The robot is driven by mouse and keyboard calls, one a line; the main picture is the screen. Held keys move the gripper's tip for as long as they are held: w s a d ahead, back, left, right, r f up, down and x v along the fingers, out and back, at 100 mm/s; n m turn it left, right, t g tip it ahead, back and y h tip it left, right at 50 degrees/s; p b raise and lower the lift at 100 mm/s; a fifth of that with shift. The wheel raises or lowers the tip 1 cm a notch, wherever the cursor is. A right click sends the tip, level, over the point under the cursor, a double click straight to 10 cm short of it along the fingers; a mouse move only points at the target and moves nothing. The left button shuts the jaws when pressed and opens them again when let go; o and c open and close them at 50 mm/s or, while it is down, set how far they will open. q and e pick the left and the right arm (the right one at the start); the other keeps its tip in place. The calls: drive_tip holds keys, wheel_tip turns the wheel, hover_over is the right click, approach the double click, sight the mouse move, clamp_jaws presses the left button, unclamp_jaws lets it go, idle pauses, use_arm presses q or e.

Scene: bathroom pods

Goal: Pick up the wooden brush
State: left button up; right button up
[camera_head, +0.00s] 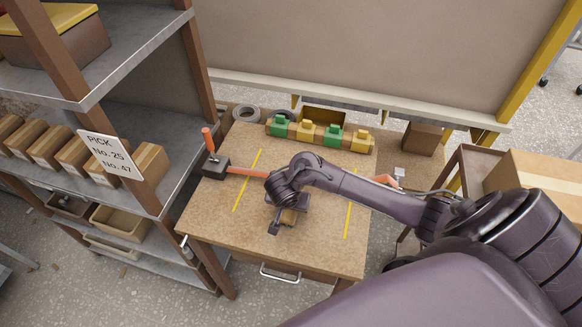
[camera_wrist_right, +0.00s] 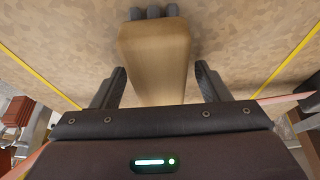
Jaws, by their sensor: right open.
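The wooden brush (camera_wrist_right: 154,55) shows in the right wrist view as a pale wooden block with grey tufts at its far end. It lies between the two spread fingers of my right gripper (camera_wrist_right: 159,76), with a visible gap on each side. In the head view my right gripper (camera_head: 287,213) is low over the middle of the workbench (camera_head: 215,222) and hides most or all of the brush. My left gripper is not in view.
A rack of green and yellow blocks (camera_head: 319,140) and tape rolls (camera_head: 246,114) stand at the back. Shelves (camera_head: 150,112) border the left. The front of the bench is clear.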

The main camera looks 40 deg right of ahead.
drive_tip(key=shift+c, duration=0.4)
drive_tip(key=c, duration=1)
drive_tip(key=shift+o, duration=0.2)
drive_tip(key=shift+r, duration=0.2)
